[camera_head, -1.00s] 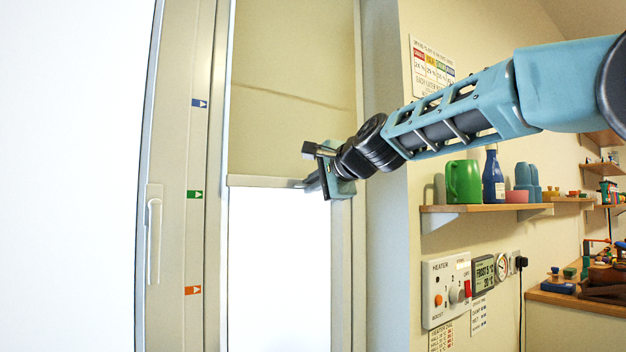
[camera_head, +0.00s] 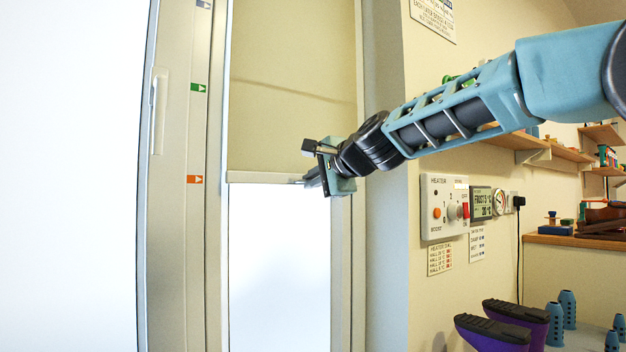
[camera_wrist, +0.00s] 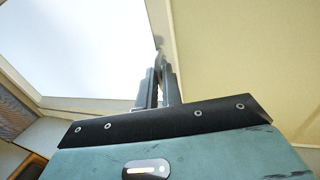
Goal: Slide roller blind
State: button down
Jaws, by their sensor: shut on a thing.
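The cream roller blind (camera_head: 290,110) hangs in the window frame, its pale bottom bar (camera_head: 262,178) about level with the orange arrow mark (camera_head: 194,179). The green arrow mark (camera_head: 198,87) and blue arrow mark (camera_head: 204,4) are higher on the frame. My gripper (camera_head: 312,178) is shut on the bar near its right end. The contact itself is partly hidden by the gripper. In the wrist view, my gripper's fingers (camera_wrist: 158,88) are close together at the blind's edge, with the blind (camera_wrist: 235,60) to the right and bright glass to the left.
A window handle (camera_head: 154,110) is on the left frame. A heater control panel (camera_head: 445,206) and small gauges are on the wall to the right. Shelves (camera_head: 535,150) hang farther right. Purple boots (camera_head: 495,338) and blue objects stand at lower right. Below the bar the glass is clear.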

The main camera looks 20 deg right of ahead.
jog(key=shift+f, duration=0.3)
jog(key=c, duration=1.6)
grip_release()
jog(key=shift+s+r, duration=0.1)
jog(key=shift+s, duration=0.05)
jog(key=shift+b+v, duration=3.5)
jog(key=shift+v, duration=5.1)
